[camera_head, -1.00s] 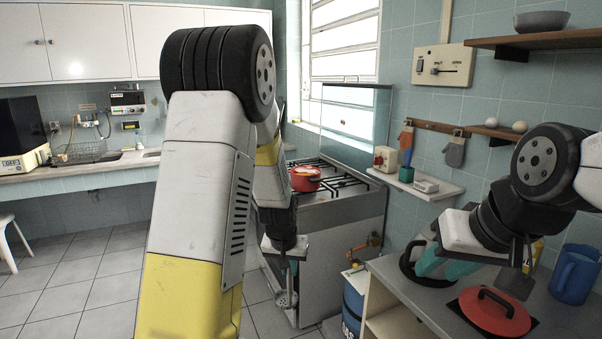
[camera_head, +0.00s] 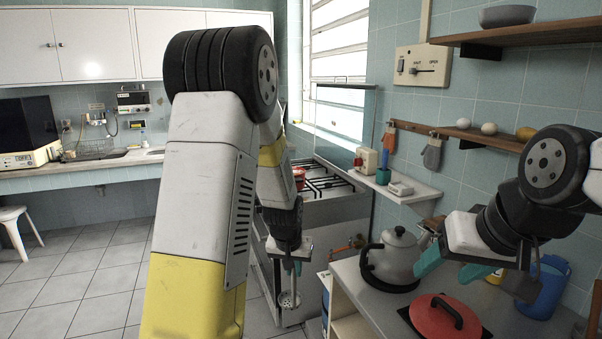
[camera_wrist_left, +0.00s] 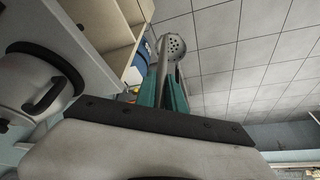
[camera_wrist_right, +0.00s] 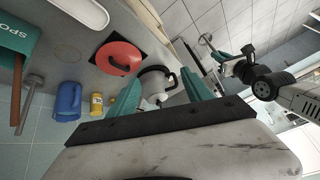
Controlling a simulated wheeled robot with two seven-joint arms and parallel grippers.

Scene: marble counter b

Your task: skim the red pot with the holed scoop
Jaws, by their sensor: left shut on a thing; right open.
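The red pot (camera_head: 299,172) sits on the stove at the back, mostly hidden behind my left arm. The holed scoop (camera_head: 289,299) hangs from my left gripper (camera_head: 291,264), its round pierced head low in front of the stove, away from the pot. In the left wrist view, the teal fingers (camera_wrist_left: 162,94) are closed around the handle and the perforated head (camera_wrist_left: 175,46) shows beyond them. My right gripper (camera_head: 452,267) is open and empty over the right counter, near the kettle; its spread fingers also show in the right wrist view (camera_wrist_right: 163,92).
A grey kettle (camera_head: 396,262) and a red lid (camera_head: 445,318) stand on the right counter, with a blue jug (camera_head: 545,290) beyond. A small wall shelf (camera_head: 398,190) holds little items right of the stove. The tiled floor (camera_head: 80,290) at left is open.

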